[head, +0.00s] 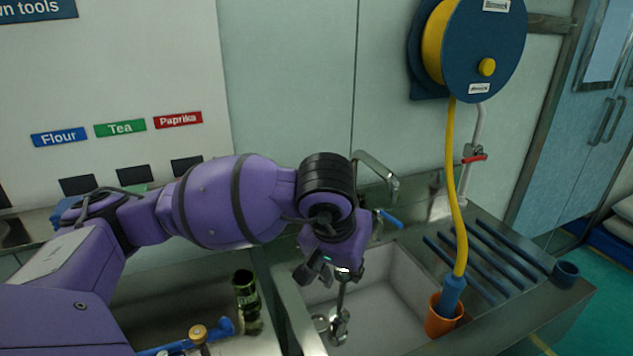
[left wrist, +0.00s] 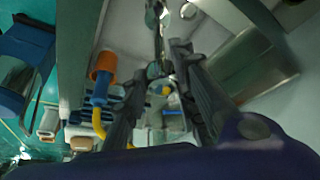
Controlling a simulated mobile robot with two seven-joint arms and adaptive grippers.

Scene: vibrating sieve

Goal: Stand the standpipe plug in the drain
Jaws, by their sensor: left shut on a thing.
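My left gripper (head: 335,272) is over the sink basin (head: 390,290), shut on the standpipe plug (head: 340,318). The plug is a slim shiny metal pipe with a wider lower end, hanging down from the fingers, slightly tilted. A round metal fitting that looks like the drain (head: 320,323) shows just left of the plug's lower end. In the left wrist view my fingers (left wrist: 160,68) close on the plug (left wrist: 159,38), and the round drain (left wrist: 188,11) lies beside its far end. I cannot tell whether the plug touches the basin floor. My right gripper is not in view.
A tap (head: 385,180) with a blue lever (head: 391,219) rises behind the basin. A yellow hose (head: 457,200) hangs from a reel (head: 480,50) into an orange cup (head: 441,322) at the basin's right. A green glass-like cylinder (head: 244,290) stands left of it.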

